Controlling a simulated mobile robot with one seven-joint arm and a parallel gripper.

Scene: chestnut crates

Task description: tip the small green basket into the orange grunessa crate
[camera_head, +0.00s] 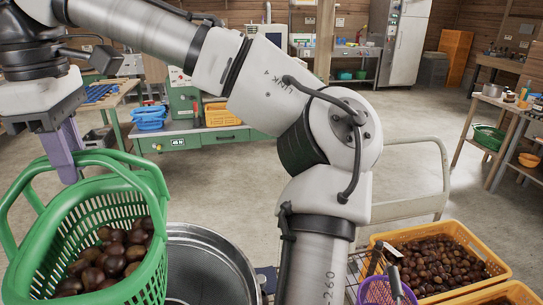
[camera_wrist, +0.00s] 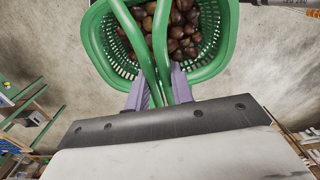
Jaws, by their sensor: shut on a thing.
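The small green basket (camera_head: 152,277) hangs at the left of the head view, well above the floor, with brown chestnuts (camera_head: 118,250) inside. My gripper (camera_head: 68,172) is shut on its green handles. In the wrist view my gripper (camera_wrist: 160,92) pinches both handles together, and the basket (camera_wrist: 229,42) shows with its chestnuts (camera_wrist: 183,30). Its opening faces up; a slight tilt is hard to judge. An orange crate (camera_head: 415,231) with many chestnuts stands at the lower right, apart from the basket. A second orange crate (camera_head: 527,287) is cut off beside it. No crate name is readable.
A round metal sieve or tub (camera_head: 205,237) stands just right of the basket. A purple basket (camera_head: 375,291) sits by the first crate. A pale cart rail (camera_head: 415,207) rises behind the crates. A green workbench (camera_head: 190,137) stands further back; the floor between is clear.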

